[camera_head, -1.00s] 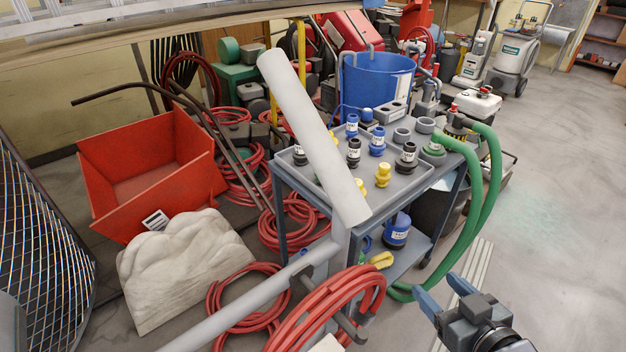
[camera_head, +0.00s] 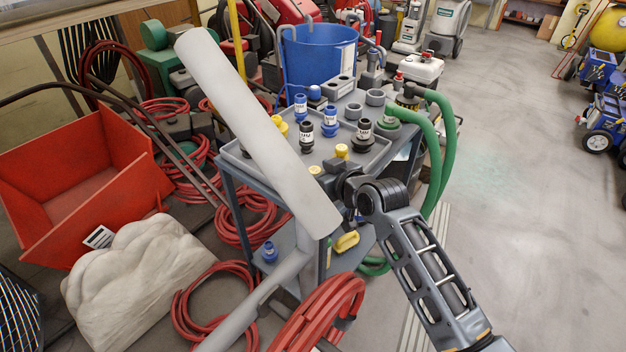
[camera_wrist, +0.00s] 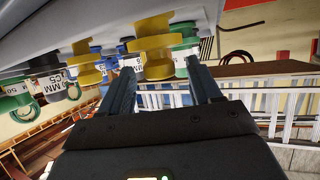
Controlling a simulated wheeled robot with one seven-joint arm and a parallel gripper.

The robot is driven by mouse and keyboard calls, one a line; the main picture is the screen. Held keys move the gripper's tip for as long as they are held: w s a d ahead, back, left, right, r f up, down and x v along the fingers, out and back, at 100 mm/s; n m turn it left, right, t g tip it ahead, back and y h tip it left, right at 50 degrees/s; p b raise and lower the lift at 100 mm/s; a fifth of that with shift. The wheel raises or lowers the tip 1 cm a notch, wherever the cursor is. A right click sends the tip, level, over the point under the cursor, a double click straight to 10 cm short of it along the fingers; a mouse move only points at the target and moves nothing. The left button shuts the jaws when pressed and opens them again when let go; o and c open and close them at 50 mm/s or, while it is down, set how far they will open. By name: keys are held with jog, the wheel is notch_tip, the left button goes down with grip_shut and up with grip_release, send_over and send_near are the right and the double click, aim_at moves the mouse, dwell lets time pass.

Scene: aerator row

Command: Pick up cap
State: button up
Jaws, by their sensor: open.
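Several caps stand upright on the grey cart tray (camera_head: 238,160). Among them are black caps (camera_head: 307,137), blue caps (camera_head: 331,121) and yellow caps (camera_head: 342,151). The task does not say which cap is meant. My gripper (camera_head: 340,180) is at the tray's near right corner, its fingers mostly hidden in the head view. In the wrist view, where the scene appears upside down, the fingers (camera_wrist: 160,68) are spread apart and empty. A yellow cap (camera_wrist: 153,45) shows ahead between the fingertips; I cannot tell how far beyond them. A second yellow cap (camera_wrist: 85,72) is to its left.
A thick pale pipe (camera_head: 255,130) slants across in front of the cart. A blue bucket (camera_head: 318,62) stands behind the tray, and green hoses (camera_head: 441,150) loop down its right side. Red hose coils (camera_head: 250,210) lie around the cart.

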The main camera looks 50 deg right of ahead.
aim_at(316, 171)
jog(key=x, duration=0.3)
jog(key=shift+w, duration=0.25)
grip_shut()
dwell(0.4)
